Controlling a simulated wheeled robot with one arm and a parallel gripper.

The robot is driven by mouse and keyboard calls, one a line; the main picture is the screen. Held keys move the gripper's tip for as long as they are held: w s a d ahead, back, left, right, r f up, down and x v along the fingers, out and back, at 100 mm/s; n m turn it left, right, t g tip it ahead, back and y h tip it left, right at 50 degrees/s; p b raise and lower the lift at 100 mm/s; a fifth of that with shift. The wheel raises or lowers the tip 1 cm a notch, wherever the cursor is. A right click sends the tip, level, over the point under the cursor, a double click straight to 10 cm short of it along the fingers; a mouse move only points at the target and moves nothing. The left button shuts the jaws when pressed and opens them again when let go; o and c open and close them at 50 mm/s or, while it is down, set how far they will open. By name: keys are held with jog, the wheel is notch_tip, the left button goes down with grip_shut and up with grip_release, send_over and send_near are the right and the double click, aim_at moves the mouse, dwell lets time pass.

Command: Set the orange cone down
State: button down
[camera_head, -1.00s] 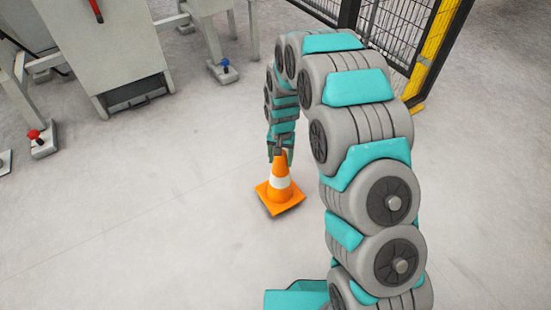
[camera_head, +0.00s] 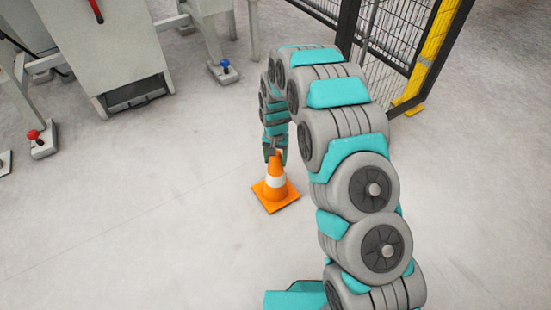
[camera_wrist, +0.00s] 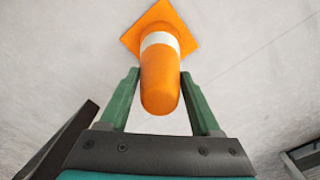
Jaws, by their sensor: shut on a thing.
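The orange cone (camera_head: 275,188) with a white band stands upright in the head view, its square base at or just above the pale floor; I cannot tell whether it touches. My gripper (camera_head: 273,155) is at the cone's top, pointing down, shut on it. In the wrist view the cone (camera_wrist: 160,85) lies between the two green fingers of my gripper (camera_wrist: 161,92), tip towards the camera and base away. The base's underside is hidden.
A grey machine (camera_head: 128,50) stands at the upper left, with a blue-knobbed foot (camera_head: 224,70) and a red-knobbed foot (camera_head: 40,140). A black mesh fence (camera_head: 395,40) with a yellow post (camera_head: 432,55) is at the upper right. The floor around the cone is clear.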

jog(key=shift+c, duration=0.4)
grip_release()
notch_tip(320, 180, up, 11)
jog(key=shift+w+r, duration=0.1)
jog(key=shift+d+r, duration=0.1)
jog(key=shift+r, duration=0.5)
jog(key=s+d+r+n, duration=0.1)
jog(key=s+d+r, duration=0.4)
jog(key=s+r, duration=0.25)
jog(key=s+d+r, duration=0.6)
jog(key=s+r, duration=0.1)
jog(key=s, duration=0.2)
jog(key=s+d+r+g, duration=0.1)
jog(key=s+d, duration=0.2)
jog(key=s, duration=0.9)
jog(key=s+d+r+n, duration=0.1)
jog(key=s+d+r, duration=0.1)
jog(key=s, duration=1.1)
jog(key=shift+d+r+g, duration=0.25)
jog(key=shift+d+g, duration=0.15)
jog(key=shift+d, duration=0.2)
